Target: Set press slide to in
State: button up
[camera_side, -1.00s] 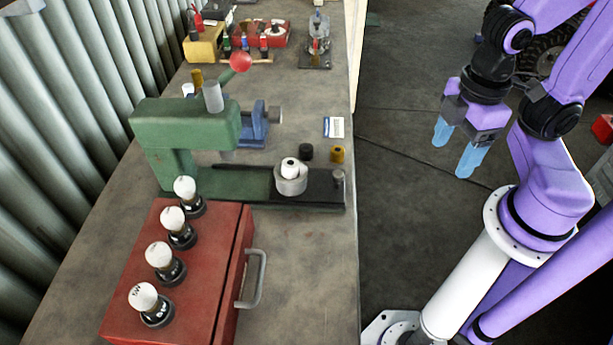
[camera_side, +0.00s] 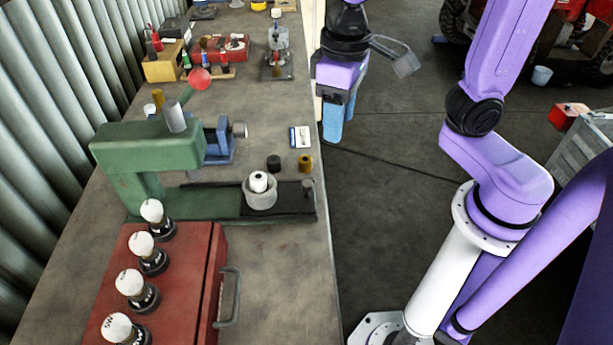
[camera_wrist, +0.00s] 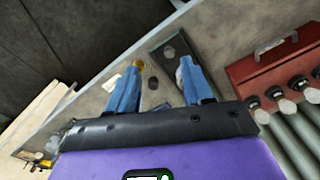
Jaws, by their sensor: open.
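The green press (camera_side: 150,160) stands on the workbench, with a red ball (camera_side: 200,79) on its lever. Its dark slide (camera_side: 285,201) extends right toward the bench's front edge. A pale round holder (camera_side: 260,198) with a white piece (camera_side: 258,181) in it sits on the slide, out to the right of the press head. A small upright knob (camera_side: 307,188) stands at the slide's right end. My gripper (camera_side: 333,125) is open and empty beyond the bench's right edge, apart from the slide. In the wrist view its blue fingers (camera_wrist: 157,85) are spread, and part of the slide (camera_wrist: 173,50) shows between and beyond them.
A red box (camera_side: 165,285) with a handle and several white-topped pieces stands in front of the press. A black cap (camera_side: 273,163), a brass piece (camera_side: 305,163) and a small card (camera_side: 300,137) lie behind the slide. A blue vise (camera_side: 220,140) is behind the press.

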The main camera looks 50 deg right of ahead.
aim_at(307, 183)
jog(key=w+a+r+m, duration=0.2)
jog(key=w+a+m, duration=0.1)
jog(key=w+m, duration=0.1)
notch_tip(307, 183, down, 17)
jog(key=shift+w+f, duration=0.1)
dwell(0.6)
